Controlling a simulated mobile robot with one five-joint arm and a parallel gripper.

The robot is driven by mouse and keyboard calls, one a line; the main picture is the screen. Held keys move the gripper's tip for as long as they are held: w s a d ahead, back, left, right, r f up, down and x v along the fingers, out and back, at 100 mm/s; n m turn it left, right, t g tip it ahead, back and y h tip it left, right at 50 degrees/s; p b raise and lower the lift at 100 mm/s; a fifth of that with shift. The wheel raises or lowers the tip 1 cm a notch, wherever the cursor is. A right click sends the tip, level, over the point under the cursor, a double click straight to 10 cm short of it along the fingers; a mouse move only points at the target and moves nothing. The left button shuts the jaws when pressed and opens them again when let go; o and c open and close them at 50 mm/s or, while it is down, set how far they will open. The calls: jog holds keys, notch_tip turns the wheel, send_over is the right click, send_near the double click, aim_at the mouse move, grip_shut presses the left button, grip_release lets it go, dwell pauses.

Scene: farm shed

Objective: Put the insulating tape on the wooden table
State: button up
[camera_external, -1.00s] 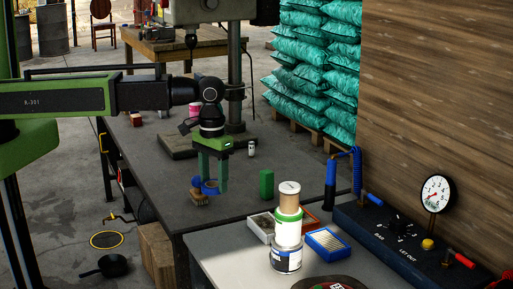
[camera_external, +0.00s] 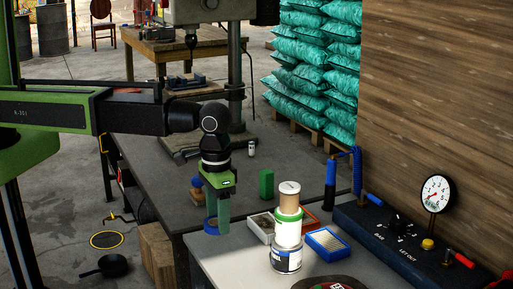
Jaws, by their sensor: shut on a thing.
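My gripper (camera_external: 217,225) is shut on a blue ring, the insulating tape (camera_external: 209,226), at its fingertips. The fingers point down and partly hide the ring. They appear over the front edge of the dark workbench, near the grey table; the exact height is hard to tell. The wooden table (camera_external: 148,55) stands far behind, at the upper left, with tools on its top.
A brush with a blue knob (camera_external: 197,188) and a green block (camera_external: 266,183) stand on the dark workbench (camera_external: 155,160). A drill press column (camera_external: 235,80) rises behind.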

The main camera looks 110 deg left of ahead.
jog(key=b, duration=0.2)
send_over(232, 244)
notch_tip(232, 244, down, 3)
jog(key=shift+w+r, duration=0.1)
jog(key=shift+w, duration=0.05)
jog(key=shift+f+b, duration=2)
jog(key=shift+f, duration=0.25)
jog(key=o, duration=1.3)
jog(key=shift+r, duration=0.1)
jog(key=shift+r, duration=0.1)
notch_tip(232, 244, up, 12)
jog(key=p, duration=1.3)
jog(key=s+d+m, duration=0.3)
jog(key=s, duration=0.2)
jog(key=s+d+m, duration=0.3)
jog(key=s+d, duration=0.1)
jog(key=s, duration=0.1)
jog(key=s+d+m, duration=0.3)
jog(key=s+d, duration=0.1)
jog(key=s, duration=0.2)
jog(key=shift+s+d, duration=0.1)
jog(key=shift+d, duration=0.05)
